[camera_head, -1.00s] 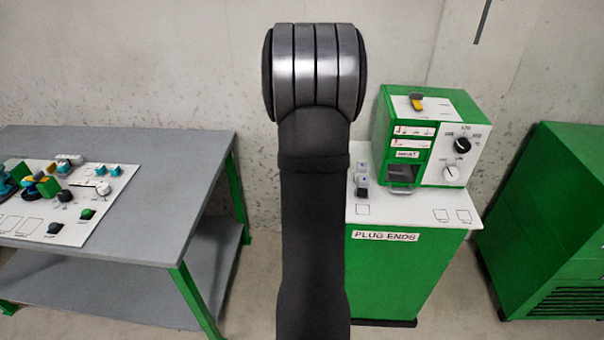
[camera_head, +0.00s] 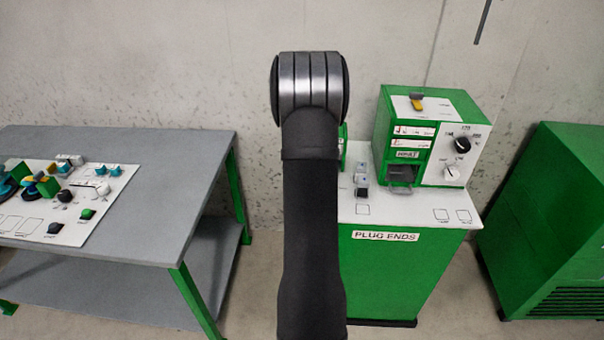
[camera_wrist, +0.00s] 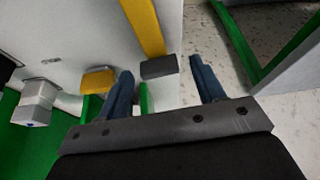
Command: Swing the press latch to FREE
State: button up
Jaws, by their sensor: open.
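In the wrist view a yellow bar (camera_wrist: 143,24) with a dark grey end block (camera_wrist: 158,67) comes down from the top edge; it looks like the latch lever. My gripper (camera_wrist: 161,68) is open, one blue-grey finger on each side of the grey block. The block appears apart from both fingers, though its depth is hard to judge. A yellow block (camera_wrist: 98,80) sits just left of the left finger. In the head view my arm hides the gripper and most of what stands behind it. The word FREE cannot be read in either view.
A green-and-white heater box (camera_head: 400,115) with dials and a small yellow-grey lever (camera_head: 417,103) stands on the PLUG ENDS cabinet (camera_head: 385,265). A small grey fixture (camera_head: 361,180) is left of it. A grey bench (camera_head: 190,205) with a control panel stands left.

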grip_shut()
jog(key=shift+m+h, duration=0.3)
jog(key=shift+m, duration=0.6)
grip_release()
jog(key=v, duration=1.7)
jog(key=shift+r, duration=0.25)
jog(key=shift+a+f, duration=0.1)
